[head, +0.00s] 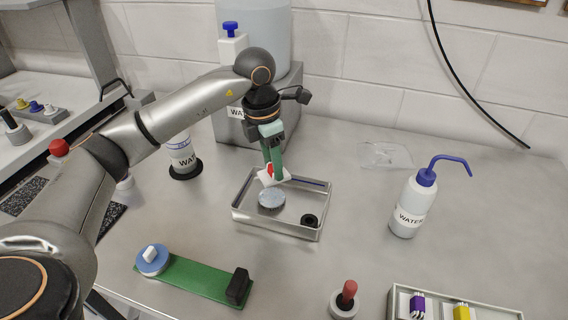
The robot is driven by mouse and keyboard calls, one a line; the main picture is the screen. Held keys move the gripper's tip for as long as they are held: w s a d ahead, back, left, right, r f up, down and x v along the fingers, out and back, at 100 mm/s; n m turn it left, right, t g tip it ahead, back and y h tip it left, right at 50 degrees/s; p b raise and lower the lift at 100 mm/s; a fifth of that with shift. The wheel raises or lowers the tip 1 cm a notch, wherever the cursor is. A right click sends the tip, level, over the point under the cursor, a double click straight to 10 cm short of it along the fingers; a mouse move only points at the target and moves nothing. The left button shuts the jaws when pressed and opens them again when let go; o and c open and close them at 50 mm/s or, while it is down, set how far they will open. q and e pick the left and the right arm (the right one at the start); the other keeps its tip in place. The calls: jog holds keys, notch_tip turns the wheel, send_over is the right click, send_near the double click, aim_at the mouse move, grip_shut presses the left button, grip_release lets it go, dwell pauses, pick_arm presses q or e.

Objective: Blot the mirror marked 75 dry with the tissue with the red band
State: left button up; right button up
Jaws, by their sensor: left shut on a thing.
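My left gripper (273,163) is over the metal tray (283,230), fingers pointing down. It is shut on a white tissue with a red band (265,179). The tissue is just above or at the far edge of a round pale grey-blue disc (271,198), which looks like the mirror; I cannot tell whether they touch. The disc lies in the left part of the tray. No 75 mark is legible. My right gripper is out of view.
A small black ring (309,220) sits in the tray. A WATER wash bottle (412,204) stands right. A green board (195,278) with a blue disc, a red-topped holder (345,299) and a box (493,310) with purple and yellow banded items are in front.

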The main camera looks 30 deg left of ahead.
aim_at(268, 173)
pick_arm(q)
jog(key=shift+a+f, duration=0.25)
jog(key=shift+a, duration=0.3)
jog(key=shift+d+f+b, duration=0.1)
jog(key=shift+f+b, duration=0.75)
jog(key=shift+f, duration=0.05)
notch_tip(268, 173, down, 3)
jog(key=shift+r+b, duration=0.15)
jog(key=shift+b, duration=0.95)
jog(key=shift+f, duration=0.35)
jog(key=shift+f+b, duration=0.2)
jog(key=shift+b, duration=0.2)
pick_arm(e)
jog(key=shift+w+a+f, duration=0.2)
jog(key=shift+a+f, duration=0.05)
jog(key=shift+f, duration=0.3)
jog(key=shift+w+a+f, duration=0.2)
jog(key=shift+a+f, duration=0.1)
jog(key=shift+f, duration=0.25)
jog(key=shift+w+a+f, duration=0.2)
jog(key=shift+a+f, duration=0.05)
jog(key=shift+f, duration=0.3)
pick_arm(q)
jog(key=shift+f, duration=0.1)
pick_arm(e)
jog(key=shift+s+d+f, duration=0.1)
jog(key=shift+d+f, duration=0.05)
